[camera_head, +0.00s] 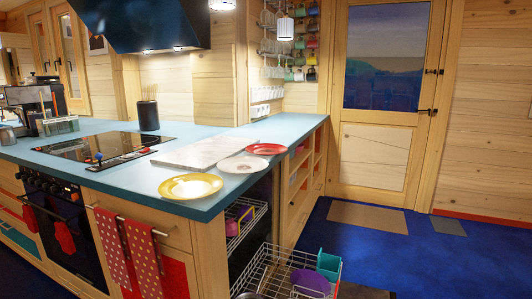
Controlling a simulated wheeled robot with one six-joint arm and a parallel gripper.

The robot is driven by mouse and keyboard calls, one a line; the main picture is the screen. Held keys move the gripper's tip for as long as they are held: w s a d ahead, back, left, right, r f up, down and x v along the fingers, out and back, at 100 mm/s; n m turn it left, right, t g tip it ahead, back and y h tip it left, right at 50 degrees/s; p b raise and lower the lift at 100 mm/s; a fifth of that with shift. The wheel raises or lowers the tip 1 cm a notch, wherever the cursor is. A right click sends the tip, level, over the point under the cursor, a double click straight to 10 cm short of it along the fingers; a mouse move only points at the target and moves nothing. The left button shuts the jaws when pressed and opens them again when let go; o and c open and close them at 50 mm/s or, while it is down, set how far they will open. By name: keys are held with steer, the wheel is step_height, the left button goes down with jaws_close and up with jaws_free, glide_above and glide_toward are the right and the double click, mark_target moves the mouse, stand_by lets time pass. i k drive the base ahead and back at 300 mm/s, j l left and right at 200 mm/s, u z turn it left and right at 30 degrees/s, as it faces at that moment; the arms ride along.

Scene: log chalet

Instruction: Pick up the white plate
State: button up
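The white plate (243,164) lies flat on the blue countertop (135,181). It sits between a yellow plate (190,187) in front of it and a red plate (266,149) behind it, near the counter's right edge. Its left side is close to a pale board (196,153); I cannot tell whether they touch. Nothing lies on the white plate. My gripper is not in view.
An open dishwasher rack (274,268) with a purple bowl and a teal item juts out below the counter's right edge. A cooktop (100,147) and a dark utensil holder (148,116) are to the left. Blue floor (440,260) is free at right.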

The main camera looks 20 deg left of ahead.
mark_target(238, 165)
steer(key=i+l+u, duration=0.15)
steer(key=l+u, duration=0.5)
steer(key=i+l+u, duration=0.1)
steer(key=l+u, duration=0.25)
steer(key=l, duration=0.2)
